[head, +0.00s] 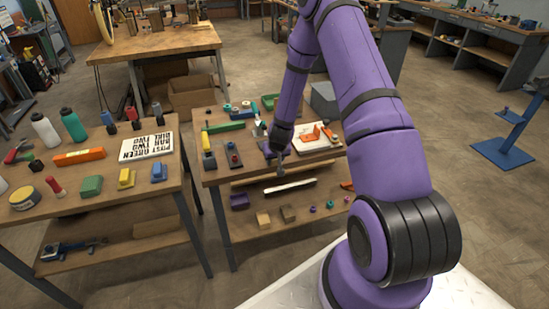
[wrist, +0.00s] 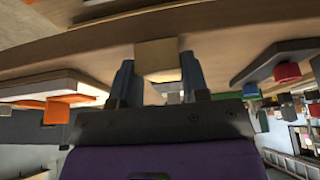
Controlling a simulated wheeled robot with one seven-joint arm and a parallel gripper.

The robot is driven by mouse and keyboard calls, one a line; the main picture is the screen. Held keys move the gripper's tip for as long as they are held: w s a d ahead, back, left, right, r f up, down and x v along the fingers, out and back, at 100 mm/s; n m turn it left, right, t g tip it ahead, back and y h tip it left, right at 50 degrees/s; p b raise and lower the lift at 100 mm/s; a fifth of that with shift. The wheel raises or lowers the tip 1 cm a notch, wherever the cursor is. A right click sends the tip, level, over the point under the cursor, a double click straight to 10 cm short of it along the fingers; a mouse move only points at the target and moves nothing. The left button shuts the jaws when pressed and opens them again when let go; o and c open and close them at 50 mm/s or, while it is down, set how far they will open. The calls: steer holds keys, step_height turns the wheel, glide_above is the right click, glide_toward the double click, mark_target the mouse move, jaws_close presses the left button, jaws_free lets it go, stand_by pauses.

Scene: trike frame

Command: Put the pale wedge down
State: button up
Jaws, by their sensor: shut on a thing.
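My gripper (wrist: 158,78) is shut on the pale wedge (wrist: 157,54), a light tan block between its two blue-grey fingers in the wrist view. That view looks upside down, with a wooden board's edge running across the top behind the wedge. I cannot tell if the wedge touches the wood. In the head view my gripper (head: 278,153) is at the front part of the right-hand workbench (head: 215,178), between a dark board with coloured pieces and a white tray. The wedge cannot be made out clearly there.
The dark board (head: 233,156) stands left of my gripper and the white tray (head: 316,139) with orange pieces stands right. The lower shelf (head: 245,232) holds a purple bin (head: 239,201), tan blocks and small rings. A second bench (head: 120,190) at left is crowded.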

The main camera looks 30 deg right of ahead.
steer(key=o, duration=0.9)
steer(key=s+a+r+n, duration=0.1)
steer(key=s+a+r, duration=0.3)
steer(key=r, duration=0.8)
steer(key=s+a+r+t+y, duration=0.1)
steer(key=s+a+r, duration=0.35)
steer(key=r, duration=0.85)
steer(key=s+a+r+n, duration=0.1)
steer(key=s+a+r, duration=0.25)
steer(key=r, duration=0.85)
steer(key=s+a+r, duration=0.1)
steer(key=s+r, duration=0.2)
steer(key=s, duration=0.4)
steer(key=s+a+r, duration=0.1)
steer(key=s+r, duration=0.3)
steer(key=s, duration=0.4)
steer(key=s+a+r+n, duration=0.1)
steer(key=s+r, duration=0.3)
steer(key=s, duration=0.3)
steer(key=shift+s+a, duration=0.2)
steer(key=shift+s, duration=0.05)
